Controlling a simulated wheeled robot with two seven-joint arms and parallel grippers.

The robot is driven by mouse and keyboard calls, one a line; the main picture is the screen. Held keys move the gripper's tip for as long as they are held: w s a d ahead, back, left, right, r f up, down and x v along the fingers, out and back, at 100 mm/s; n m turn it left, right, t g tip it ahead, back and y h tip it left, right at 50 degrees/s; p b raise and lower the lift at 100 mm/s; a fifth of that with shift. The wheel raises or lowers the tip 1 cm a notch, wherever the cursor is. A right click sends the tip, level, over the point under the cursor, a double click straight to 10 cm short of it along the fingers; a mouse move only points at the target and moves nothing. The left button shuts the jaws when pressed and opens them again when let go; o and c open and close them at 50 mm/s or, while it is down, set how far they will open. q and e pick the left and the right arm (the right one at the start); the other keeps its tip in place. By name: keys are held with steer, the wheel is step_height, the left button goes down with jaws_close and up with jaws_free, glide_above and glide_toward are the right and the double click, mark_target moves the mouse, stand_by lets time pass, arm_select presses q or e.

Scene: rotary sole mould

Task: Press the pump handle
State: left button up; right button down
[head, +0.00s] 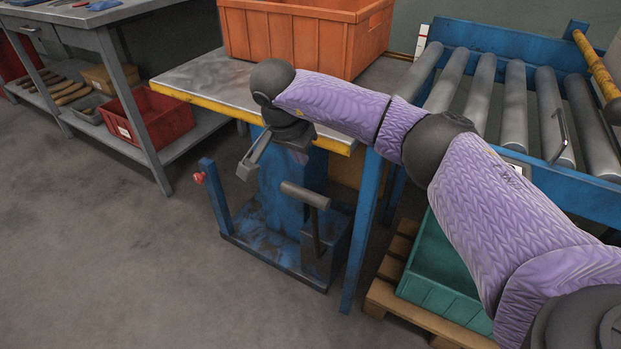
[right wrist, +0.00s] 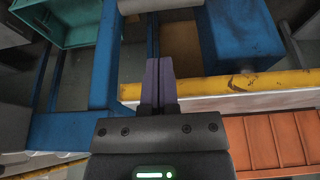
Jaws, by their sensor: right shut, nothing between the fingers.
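The pump handle (head: 306,194) is a grey crossbar on a dark upright lever, rising from a dark block at the foot of the blue lift table. My right gripper (head: 299,158) hangs by the table's yellow front edge, above the handle and apart from it. In the right wrist view its purple fingers (right wrist: 158,68) are together with nothing between them. A grey bar at the top of that view looks like the handle (right wrist: 160,4), beyond the fingertips. My left gripper is not in view.
The lift table's top (head: 205,75) bears an orange crate (head: 305,35). A teal crate (head: 440,285) on a pallet (head: 385,300) and a roller conveyor (head: 515,95) stand at the right. A workbench (head: 75,18) is at the left. The floor (head: 110,260) in front is clear.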

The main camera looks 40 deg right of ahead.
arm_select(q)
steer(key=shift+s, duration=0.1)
arm_select(e)
steer(key=shift+d+r, duration=0.15)
steer(key=shift+d, duration=0.1)
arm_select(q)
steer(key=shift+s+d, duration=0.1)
arm_select(e)
steer(key=b+x, duration=0.6)
steer(key=x, duration=0.4)
steer(key=shift+a+b, duration=0.15)
steer(key=shift+b, duration=0.2)
steer(key=shift+f, duration=0.2)
steer(key=shift+r, duration=0.15)
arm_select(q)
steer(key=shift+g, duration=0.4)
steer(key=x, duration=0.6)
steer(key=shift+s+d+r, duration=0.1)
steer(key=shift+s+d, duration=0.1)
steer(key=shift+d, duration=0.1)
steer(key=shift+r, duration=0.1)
